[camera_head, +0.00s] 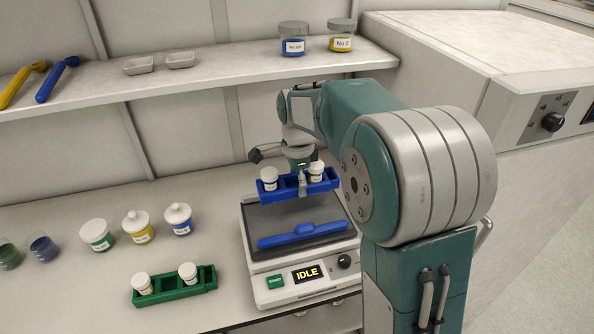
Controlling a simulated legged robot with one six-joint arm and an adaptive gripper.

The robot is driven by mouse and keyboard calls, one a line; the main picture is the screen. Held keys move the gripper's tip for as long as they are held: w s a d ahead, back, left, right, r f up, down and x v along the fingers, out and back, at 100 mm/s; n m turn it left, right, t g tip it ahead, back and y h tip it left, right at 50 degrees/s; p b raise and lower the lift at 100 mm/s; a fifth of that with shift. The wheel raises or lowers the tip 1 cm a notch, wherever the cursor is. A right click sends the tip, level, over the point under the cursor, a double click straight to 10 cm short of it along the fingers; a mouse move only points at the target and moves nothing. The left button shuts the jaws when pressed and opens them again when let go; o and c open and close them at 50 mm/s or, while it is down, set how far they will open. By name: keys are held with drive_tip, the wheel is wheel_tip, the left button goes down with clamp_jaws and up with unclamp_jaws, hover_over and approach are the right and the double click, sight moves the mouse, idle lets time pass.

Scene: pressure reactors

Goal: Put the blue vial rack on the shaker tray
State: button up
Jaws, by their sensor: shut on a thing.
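The blue vial rack (288,189) is held up over the shaker. It carries white-capped vials at its left and right ends. My gripper (302,184) reaches down from behind and is shut on the rack's middle; the fingers are partly hidden. The shaker tray (268,218) is the dark flat top of a white machine, below and in front of the rack. A gap seems to show between the rack and the tray. A blue bar-shaped piece (302,235) lies across the tray's front part.
The shaker's front has a green button (275,282), an IDLE display (307,274) and a black knob (344,262). A green vial rack (176,288) with two vials stands at left. Several jars stand behind it. A shelf (225,80) with jars and scoops runs above.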

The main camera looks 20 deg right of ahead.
sight(297, 207)
drive_tip(key=shift+f, duration=2.95)
drive_tip(key=o, duration=1)
drive_tip(key=shift+f, duration=0.1)
wheel_tip(297, 207, up, 12)
drive_tip(key=shift+f, duration=0.1)
